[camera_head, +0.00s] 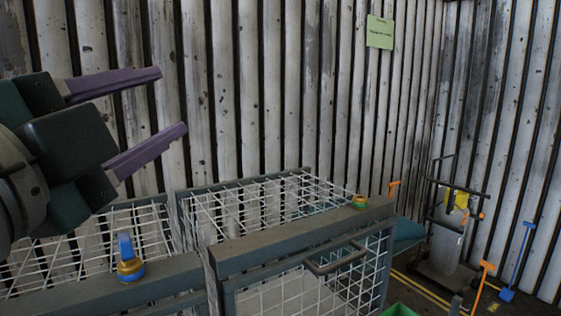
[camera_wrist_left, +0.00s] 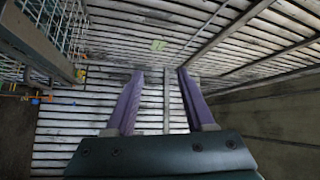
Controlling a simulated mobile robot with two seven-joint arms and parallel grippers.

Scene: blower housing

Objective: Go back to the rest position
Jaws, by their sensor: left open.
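My left gripper (camera_head: 172,104) comes in from the left in the head view, raised in front of the corrugated wall. Its two purple fingers are spread apart with nothing between them. In the left wrist view the same gripper (camera_wrist_left: 160,78) shows its fingers apart, with only wall panels beyond them. It is clear of the wire-mesh cage (camera_head: 300,252) below it. My right gripper does not show in either view.
A blue and yellow fitting (camera_head: 130,262) and a smaller green and orange one (camera_head: 360,201) sit on the cage's top rail. A cart (camera_head: 447,235) and long-handled tools (camera_head: 518,262) stand at the right. A green sign (camera_head: 380,32) hangs on the wall.

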